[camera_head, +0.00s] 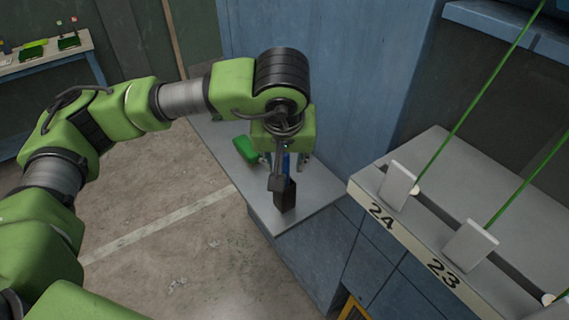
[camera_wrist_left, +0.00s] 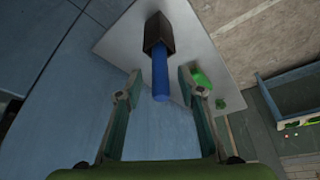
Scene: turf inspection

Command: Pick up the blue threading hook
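The blue threading hook shows as a blue rod (camera_wrist_left: 160,75) standing out of a dark block-shaped holder (camera_wrist_left: 158,33) in the left wrist view. In the head view a sliver of the blue rod (camera_head: 286,163) shows above the dark holder (camera_head: 286,196) on the grey counter. My left gripper (camera_head: 284,158) is over the counter, pointing down, and partly hides the rod. In the left wrist view my left gripper (camera_wrist_left: 160,82) is open, its fingers apart on either side of the rod, with gaps on both sides. My right gripper is not in view.
A green object (camera_head: 245,149) lies on the grey counter (camera_head: 318,196) beside the gripper. A blue wall panel (camera_head: 335,80) rises behind. At right, a ledge marked 24 and 23 (camera_head: 412,240) holds pale blocks and green lines. A side table (camera_head: 45,62) stands far left.

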